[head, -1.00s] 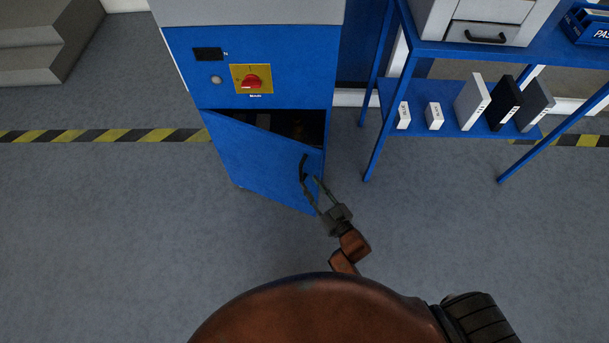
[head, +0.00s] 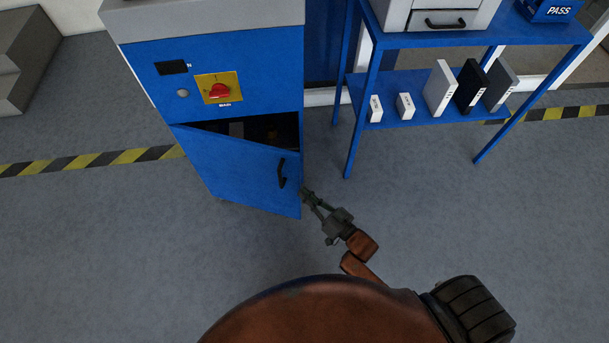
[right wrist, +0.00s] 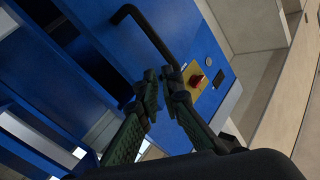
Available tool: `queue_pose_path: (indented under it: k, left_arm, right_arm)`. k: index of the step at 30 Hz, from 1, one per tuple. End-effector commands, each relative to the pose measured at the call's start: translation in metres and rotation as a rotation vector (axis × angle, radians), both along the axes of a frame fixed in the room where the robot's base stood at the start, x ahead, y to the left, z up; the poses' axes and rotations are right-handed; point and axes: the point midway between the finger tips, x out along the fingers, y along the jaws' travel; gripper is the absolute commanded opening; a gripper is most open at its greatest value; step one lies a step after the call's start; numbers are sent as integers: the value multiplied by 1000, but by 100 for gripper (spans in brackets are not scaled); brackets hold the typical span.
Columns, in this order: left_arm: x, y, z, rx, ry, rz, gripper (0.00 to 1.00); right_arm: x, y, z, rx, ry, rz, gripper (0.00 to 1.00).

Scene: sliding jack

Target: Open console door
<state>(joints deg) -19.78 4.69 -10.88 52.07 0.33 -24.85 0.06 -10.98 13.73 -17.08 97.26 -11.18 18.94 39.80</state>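The blue console door (head: 235,175) stands partly open below the console's front panel, with a dark gap (head: 262,130) along its top. Its black bar handle (head: 282,173) is near the door's right side; the handle also shows in the right wrist view (right wrist: 146,32). My right gripper (head: 307,194) is just right of the door's free edge, apart from the handle. In the right wrist view its fingertips (right wrist: 161,80) have a narrow gap with nothing between them. My left gripper is not in view.
The console (head: 215,65) carries a red switch on a yellow plate (head: 219,90). A blue shelf table (head: 425,108) with binders and small boxes stands to the right. Grey steps (head: 28,55) are at far left. The floor before the door is clear.

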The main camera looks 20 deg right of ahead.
Motion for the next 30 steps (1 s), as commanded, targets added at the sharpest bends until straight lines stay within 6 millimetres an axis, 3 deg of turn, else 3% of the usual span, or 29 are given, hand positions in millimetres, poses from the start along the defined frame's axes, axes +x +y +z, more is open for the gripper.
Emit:
queue_pose_path:
  k: [9,15,21,30]
  left_arm:
    - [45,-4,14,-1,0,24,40]
    - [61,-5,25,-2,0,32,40]
    - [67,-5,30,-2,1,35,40]
    - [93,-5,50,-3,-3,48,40]
  right_arm:
    - [32,-78,-12,714,353,159,0]
    - [47,-119,-10,986,512,157,0]
    - [56,-126,-8,1064,549,152,0]
    - [99,-100,-10,1063,547,153,0]
